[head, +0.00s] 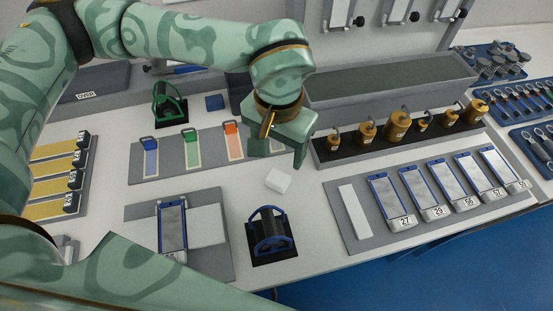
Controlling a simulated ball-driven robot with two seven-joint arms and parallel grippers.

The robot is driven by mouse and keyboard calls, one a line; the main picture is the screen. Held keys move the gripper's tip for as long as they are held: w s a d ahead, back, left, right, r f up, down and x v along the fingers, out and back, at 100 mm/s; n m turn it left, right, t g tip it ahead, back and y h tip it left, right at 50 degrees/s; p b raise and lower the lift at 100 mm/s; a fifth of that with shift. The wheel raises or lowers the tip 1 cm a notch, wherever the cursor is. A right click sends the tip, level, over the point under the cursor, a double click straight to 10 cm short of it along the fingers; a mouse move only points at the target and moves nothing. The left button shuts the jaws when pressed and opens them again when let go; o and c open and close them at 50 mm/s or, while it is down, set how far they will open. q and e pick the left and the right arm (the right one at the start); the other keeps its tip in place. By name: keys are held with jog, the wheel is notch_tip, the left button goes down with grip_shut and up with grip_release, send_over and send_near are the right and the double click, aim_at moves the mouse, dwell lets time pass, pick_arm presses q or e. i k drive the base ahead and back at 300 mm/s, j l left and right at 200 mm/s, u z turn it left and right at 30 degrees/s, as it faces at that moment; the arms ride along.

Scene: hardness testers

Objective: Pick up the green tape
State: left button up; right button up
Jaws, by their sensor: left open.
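A green strip (192,149) with a green clip-like top lies on a grey board, between a blue strip (150,157) and an orange strip (234,142). A green-framed holder with a dark body (169,104) stands behind the board on a black base. I cannot tell for sure which of the two green things is the tape. My left gripper (278,158) is open and empty, pointing down to the right of the orange strip. It is apart from both green things. My right gripper is out of view.
A small white block (278,181) lies below my left gripper. A blue-framed holder (270,230) stands in front of it. Brass weights (398,126) stand in a rack to the right, behind numbered blue-framed plates (426,192). A grey tray (225,262) is at front left.

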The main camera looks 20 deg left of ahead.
aim_at(191, 138)
jog(key=u, duration=1.3)
jog(key=j+z, duration=0.25)
jog(key=z, duration=0.2)
jog(key=j+z, duration=0.3)
jog(key=z, duration=0.2)
jog(key=j+z, duration=0.25)
jog(key=z, duration=0.2)
